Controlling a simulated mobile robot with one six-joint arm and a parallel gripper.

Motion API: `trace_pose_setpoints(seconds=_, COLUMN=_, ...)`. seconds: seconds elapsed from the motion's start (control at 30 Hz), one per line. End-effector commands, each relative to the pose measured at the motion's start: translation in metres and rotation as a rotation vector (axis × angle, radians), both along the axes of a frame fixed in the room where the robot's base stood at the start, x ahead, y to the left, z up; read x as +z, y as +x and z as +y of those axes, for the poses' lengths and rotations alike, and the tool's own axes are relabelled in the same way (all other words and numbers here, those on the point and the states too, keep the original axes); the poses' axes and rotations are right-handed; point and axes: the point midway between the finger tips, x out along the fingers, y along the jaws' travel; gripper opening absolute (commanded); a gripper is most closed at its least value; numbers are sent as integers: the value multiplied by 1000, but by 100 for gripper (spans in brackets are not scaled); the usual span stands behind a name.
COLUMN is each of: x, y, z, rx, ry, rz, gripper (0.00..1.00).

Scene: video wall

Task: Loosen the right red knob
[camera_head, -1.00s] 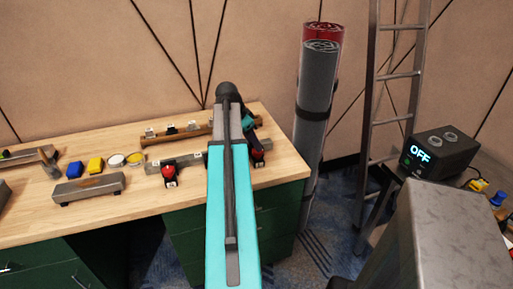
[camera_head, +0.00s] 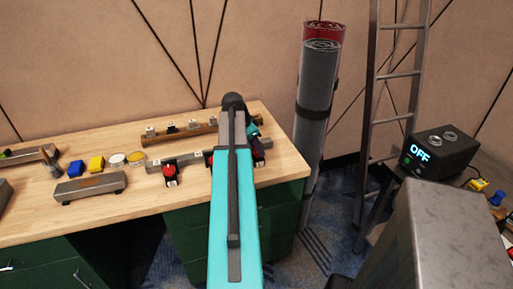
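A red knob (camera_head: 169,170) on a dark base is mounted on a grey metal bar (camera_head: 190,159) on the wooden workbench. The right red knob (camera_head: 265,143) shows only in part at the bar's right end, beside my arm. My teal and grey arm reaches over the bench and covers the middle of the bar. A small teal and dark end part of my arm (camera_head: 252,131) shows just above and left of the right knob. My gripper's fingers are hidden, and I cannot tell whether they touch the knob.
A brown rail (camera_head: 180,131) with small fittings lies behind the bar. A grey block (camera_head: 90,187), blue and yellow pieces and round tins lie to the left. Right of the bench stand a tall grey-and-red cylinder (camera_head: 317,90), a ladder (camera_head: 392,75) and a black box (camera_head: 440,152) reading "OFF".

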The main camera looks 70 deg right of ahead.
Motion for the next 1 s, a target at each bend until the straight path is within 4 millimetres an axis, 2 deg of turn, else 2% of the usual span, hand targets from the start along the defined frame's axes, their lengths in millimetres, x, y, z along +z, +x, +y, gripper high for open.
trace_pose_setpoints(seconds=0.47, x=0, y=-2, z=1, rx=54, ry=0, rz=1, gripper=15)
trace_pose_setpoints(seconds=1.0, x=0, y=-6, z=3, rx=392, ry=0, rz=1, gripper=15)
